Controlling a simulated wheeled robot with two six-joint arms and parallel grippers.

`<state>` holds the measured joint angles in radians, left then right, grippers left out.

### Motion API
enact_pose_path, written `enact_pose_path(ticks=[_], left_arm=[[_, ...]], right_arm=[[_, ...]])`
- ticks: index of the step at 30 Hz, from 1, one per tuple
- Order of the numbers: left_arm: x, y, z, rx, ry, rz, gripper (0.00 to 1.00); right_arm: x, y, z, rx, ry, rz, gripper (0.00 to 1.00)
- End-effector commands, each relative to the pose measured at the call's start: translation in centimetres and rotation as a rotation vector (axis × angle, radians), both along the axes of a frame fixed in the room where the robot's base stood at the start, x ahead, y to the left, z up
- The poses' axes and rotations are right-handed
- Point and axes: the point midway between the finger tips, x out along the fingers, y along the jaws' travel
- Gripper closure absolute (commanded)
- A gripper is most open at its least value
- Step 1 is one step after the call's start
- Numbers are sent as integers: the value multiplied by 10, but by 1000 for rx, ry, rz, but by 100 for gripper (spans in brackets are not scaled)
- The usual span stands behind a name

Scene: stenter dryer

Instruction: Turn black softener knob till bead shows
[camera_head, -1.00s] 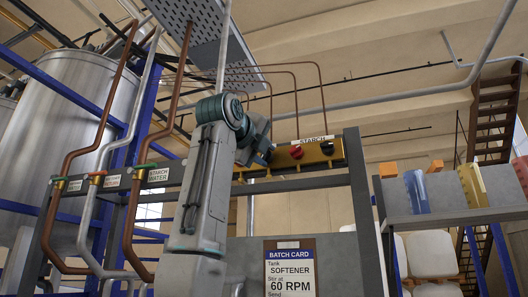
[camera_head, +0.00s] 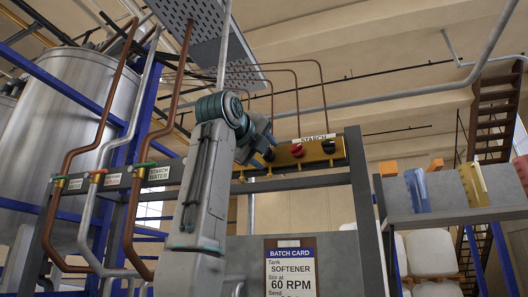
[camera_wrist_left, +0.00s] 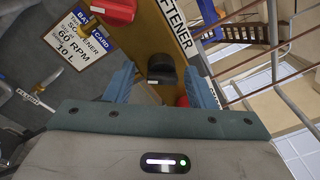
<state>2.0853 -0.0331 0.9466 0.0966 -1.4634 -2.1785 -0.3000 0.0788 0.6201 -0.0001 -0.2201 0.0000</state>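A yellow-brown knob bar (camera_head: 312,152) runs across the upper frame in the head view. It carries a red knob (camera_head: 297,150) and a black knob (camera_head: 328,146) under a STARCH label. My left gripper (camera_head: 264,152) is at the bar's left end, its fingers hard to make out there. In the left wrist view a black knob (camera_wrist_left: 161,68) sits beside the SOFTENER label (camera_wrist_left: 174,22), part of which is cut off. My left gripper (camera_wrist_left: 160,85) is open there, one finger on each side of this knob, with gaps showing. No bead can be made out. My right gripper is out of view.
A batch card (camera_head: 291,270) reads SOFTENER and 60 RPM; the wrist view adds 10 L. Copper pipes (camera_head: 130,215) and a steel tank (camera_head: 85,100) stand at left, a shelf (camera_head: 465,217) at right.

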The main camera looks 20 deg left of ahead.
Motion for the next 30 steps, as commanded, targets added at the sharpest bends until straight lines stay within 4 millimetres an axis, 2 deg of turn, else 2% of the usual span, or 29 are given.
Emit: enact_pose_path(ticks=[8, 21, 25, 30], left_arm=[[-8, 1, -1, 0, -3, 0, 50], [-88, 12, -3, -1, -3, 0, 50], [-101, 14, -2, -1, -1, 0, 50], [-107, 15, 0, -1, 0, 0, 50]], right_arm=[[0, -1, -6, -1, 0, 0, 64], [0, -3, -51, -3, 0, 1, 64], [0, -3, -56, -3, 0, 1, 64], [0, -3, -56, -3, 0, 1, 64]])
